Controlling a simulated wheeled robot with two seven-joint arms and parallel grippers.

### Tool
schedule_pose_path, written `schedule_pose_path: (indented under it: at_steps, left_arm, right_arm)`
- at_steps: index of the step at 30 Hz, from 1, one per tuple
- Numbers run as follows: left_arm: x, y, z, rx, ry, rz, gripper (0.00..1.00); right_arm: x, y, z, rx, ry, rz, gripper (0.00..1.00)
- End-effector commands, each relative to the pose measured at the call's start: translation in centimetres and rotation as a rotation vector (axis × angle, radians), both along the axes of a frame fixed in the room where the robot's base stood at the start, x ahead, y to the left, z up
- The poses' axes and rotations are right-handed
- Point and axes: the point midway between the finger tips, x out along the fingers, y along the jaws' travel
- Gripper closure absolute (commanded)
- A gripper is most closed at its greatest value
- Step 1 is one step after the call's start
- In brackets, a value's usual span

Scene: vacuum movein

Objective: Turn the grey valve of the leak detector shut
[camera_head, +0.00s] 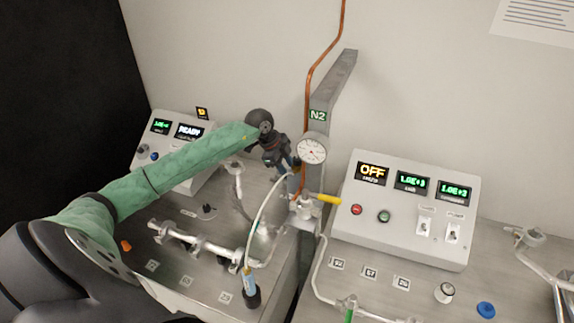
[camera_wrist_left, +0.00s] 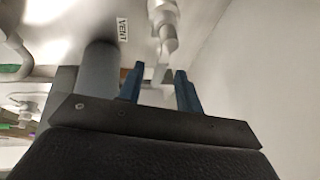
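The leak detector appears to be the left console (camera_head: 178,143), with a READY display. A dark grey knob (camera_head: 207,211) stands on the bench in front of it; I cannot tell for sure that it is the task's grey valve. My left gripper (camera_head: 287,164) is over the bench, right of that knob and close to the round gauge. In the left wrist view its two blue fingers (camera_wrist_left: 158,88) are apart with nothing clearly held. A pale metal fitting (camera_wrist_left: 163,25) with a narrow end lies just beyond the fingers, near a VENT label (camera_wrist_left: 123,29). My right gripper is not in view.
The gauge (camera_head: 312,150), N2 post (camera_head: 340,80) and copper pipe (camera_head: 312,75) crowd my left gripper. A yellow handle (camera_head: 327,198) and white tube (camera_head: 262,208) are below it. A metal manifold (camera_head: 195,243) lies on the bench. Another console (camera_head: 400,240) stands right.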

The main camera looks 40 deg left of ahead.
Motion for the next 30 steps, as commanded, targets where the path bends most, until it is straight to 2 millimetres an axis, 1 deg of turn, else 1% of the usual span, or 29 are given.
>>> schedule_pose_path:
  at_steps: [9,14,15,26,29,30]
  left_arm:
    - [0.1,0.0,-0.2,0.001,0.0,0.0,0.65]
    - [0.1,0.0,-0.2,0.001,0.0,0.0,0.96]
    - [0.1,0.0,-0.2,0.001,0.0,0.0,1.0]
    - [0.0,0.0,-0.3,0.001,0.0,-0.017,1.0]
    - [-0.1,0.0,-0.4,0.001,0.0,-0.049,1.0]
    - [-0.1,0.0,-0.4,0.001,0.0,-0.067,1.0]
  right_arm:
    - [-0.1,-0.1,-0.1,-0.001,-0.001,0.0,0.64]
    - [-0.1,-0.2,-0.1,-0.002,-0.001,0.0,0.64]
    - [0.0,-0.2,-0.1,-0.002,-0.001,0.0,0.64]
    - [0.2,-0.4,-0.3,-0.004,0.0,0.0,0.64]
    - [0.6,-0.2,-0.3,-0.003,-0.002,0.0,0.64]
    - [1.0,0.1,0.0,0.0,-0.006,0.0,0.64]
